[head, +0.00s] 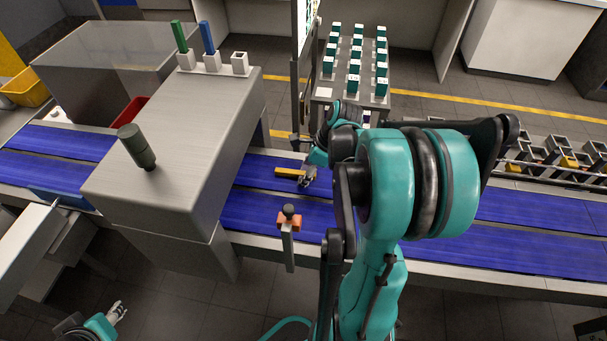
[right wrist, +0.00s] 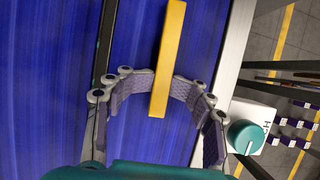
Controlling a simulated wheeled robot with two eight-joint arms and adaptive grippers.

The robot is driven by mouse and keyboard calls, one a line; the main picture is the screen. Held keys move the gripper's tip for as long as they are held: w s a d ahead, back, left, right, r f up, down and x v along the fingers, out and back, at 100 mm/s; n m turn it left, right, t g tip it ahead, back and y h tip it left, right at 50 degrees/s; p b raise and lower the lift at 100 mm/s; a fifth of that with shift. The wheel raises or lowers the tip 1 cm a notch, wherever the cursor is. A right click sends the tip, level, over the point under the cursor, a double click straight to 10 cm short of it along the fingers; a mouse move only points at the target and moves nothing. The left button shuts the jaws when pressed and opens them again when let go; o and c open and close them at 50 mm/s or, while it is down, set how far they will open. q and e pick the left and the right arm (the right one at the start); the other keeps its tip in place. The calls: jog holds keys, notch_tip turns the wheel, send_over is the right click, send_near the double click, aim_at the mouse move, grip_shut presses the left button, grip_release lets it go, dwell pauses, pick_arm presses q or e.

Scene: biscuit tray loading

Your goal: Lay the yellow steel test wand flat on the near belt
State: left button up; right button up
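The yellow test wand (head: 291,173) is a short bar over the blue far belt (head: 262,172), left of my right gripper (head: 305,178). In the right wrist view, the wand (right wrist: 168,55) runs between the fingertips of my right gripper (right wrist: 165,82), with a pad against each side. Its lower end reaches a little inside the fingers. Whether it touches the belt, I cannot tell. The blue near belt (head: 255,211) runs parallel, closer to me, with a bare stretch by the hood. My left gripper (head: 118,312) is low at the lower left, away from the belts; its opening is unclear.
A steel detector hood (head: 190,130) spans the belts on the left. On it stand a green wand (head: 179,37), a blue wand (head: 207,38) and an empty white holder (head: 240,64). An orange bracket (head: 289,220) stands at the near belt's edge. My right arm hides part of both belts.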

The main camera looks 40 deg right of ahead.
jog(key=v, duration=1.2)
jog(key=shift+s, duration=0.1)
dwell(0.4)
